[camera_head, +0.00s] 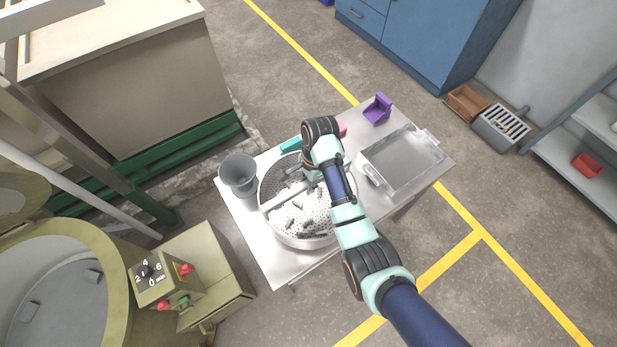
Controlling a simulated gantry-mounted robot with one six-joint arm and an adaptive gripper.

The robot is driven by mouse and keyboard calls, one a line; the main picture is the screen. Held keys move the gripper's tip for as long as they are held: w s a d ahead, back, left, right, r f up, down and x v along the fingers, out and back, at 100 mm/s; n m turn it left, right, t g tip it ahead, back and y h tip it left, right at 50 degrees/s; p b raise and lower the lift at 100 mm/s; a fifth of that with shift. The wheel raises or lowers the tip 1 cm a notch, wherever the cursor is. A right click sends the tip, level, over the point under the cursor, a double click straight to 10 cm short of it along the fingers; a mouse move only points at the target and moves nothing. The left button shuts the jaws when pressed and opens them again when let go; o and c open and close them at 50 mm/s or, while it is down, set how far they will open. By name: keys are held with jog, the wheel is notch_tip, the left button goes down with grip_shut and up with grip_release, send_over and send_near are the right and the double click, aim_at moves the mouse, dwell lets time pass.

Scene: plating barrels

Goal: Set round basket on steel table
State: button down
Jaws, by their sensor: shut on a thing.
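The round basket (302,241) is a perforated metal bowl with a crossbar handle and several dark grey parts inside. It is over the left half of the steel table (248,222); I cannot tell whether it rests on the top or hangs just above it. My gripper (311,176) is over the basket's far right part, at the upper end of the crossbar, and is shut on the basket's handle. My own arm hides the fingertips and the basket's right rim.
A grey bucket (238,172) stands close to the basket's left. A metal tray (403,162), a purple scoop (377,109) and a teal item (291,145) are on the table. An open barrel (95,262) and a control box (168,283) stand at lower left.

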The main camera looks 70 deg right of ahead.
jog(key=shift+f+b, duration=0.5)
jog(key=shift+f, duration=2.4)
jog(key=c, duration=0.9)
grip_release()
jog(key=shift+f, duration=0.1)
jog(key=shift+c, duration=0.2)
jog(key=r+p, duration=0.1)
jog(key=r, duration=0.3)
jog(key=d+r+p, duration=0.1)
jog(key=r, duration=0.3)
jog(key=s+r, duration=0.1)
jog(key=r, duration=0.3)
jog(key=shift+d+r+p, duration=0.15)
jog(key=shift+d+p, duration=0.1)
jog(key=shift+p, duration=0.15)
